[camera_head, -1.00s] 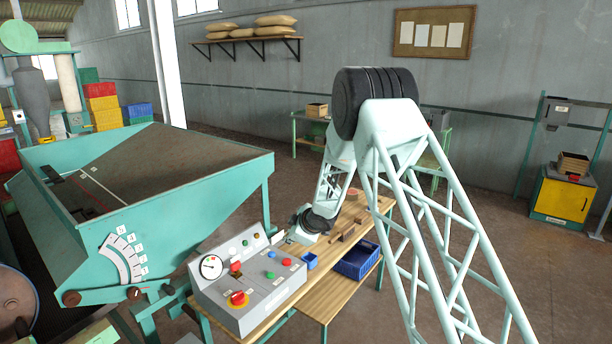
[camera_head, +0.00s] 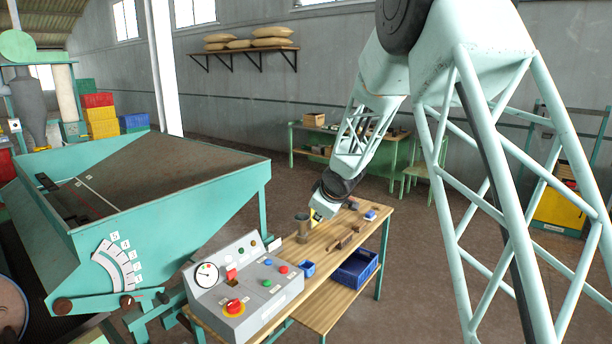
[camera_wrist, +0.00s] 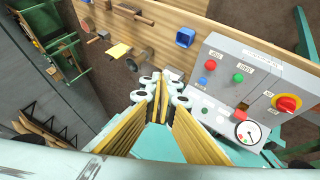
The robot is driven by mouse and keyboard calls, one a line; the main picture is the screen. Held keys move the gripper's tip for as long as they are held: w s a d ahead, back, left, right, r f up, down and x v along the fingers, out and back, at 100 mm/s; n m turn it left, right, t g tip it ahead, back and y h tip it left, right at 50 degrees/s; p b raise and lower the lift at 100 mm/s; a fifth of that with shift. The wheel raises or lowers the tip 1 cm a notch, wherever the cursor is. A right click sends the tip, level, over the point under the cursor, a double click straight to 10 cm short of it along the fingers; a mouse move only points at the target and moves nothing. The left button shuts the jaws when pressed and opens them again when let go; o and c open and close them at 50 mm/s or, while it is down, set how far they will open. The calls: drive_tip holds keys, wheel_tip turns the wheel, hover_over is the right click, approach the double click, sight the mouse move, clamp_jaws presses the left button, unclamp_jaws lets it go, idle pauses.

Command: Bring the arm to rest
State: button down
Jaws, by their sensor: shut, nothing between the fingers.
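My gripper (camera_wrist: 160,82) shows in the wrist view with its yellow-sided fingers and its tips close together. It is shut and empty. The tips point toward the wooden workbench (camera_wrist: 215,25), near the edge beside the grey control panel (camera_wrist: 245,85). In the head view my arm reaches down from the upper right, and its wrist end is above the workbench (camera_head: 316,258), behind the control panel (camera_head: 245,280).
A blue bin (camera_head: 355,268) sits under the benchtop. A large green hopper (camera_head: 165,215) is at left. A green table (camera_head: 390,155) stands behind.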

drive_tip(key=s+d+r+m+g+h+b, duration=0.1)
drive_tip(key=s+d+r+m, duration=0.1)
drive_tip(key=s+d+r, duration=0.5)
drive_tip(key=s+d+r+m+h+b, duration=0.1)
drive_tip(key=s+d+r+m+b, duration=0.15)
drive_tip(key=s, duration=0.95)
drive_tip(key=s+d+r+m+g+h+b, duration=0.1)
drive_tip(key=s+d+r+m, duration=0.1)
drive_tip(key=s+d+r, duration=0.55)
drive_tip(key=s+f+m+g+b, duration=0.1)
drive_tip(key=s+f+m+b, duration=0.1)
drive_tip(key=s, duration=2)
drive_tip(key=s+f+m+g+y+b, duration=0.1)
drive_tip(key=s+f, duration=0.4)
drive_tip(key=s, duration=1.7)
drive_tip(key=shift+s+a+m+g+b, duration=0.3)
drive_tip(key=shift+m+b, duration=0.45)
drive_tip(key=shift+m, duration=0.4)
drive_tip(key=c, duration=3.4)
unclamp_jaws()
drive_tip(key=shift+c, duration=0.2)
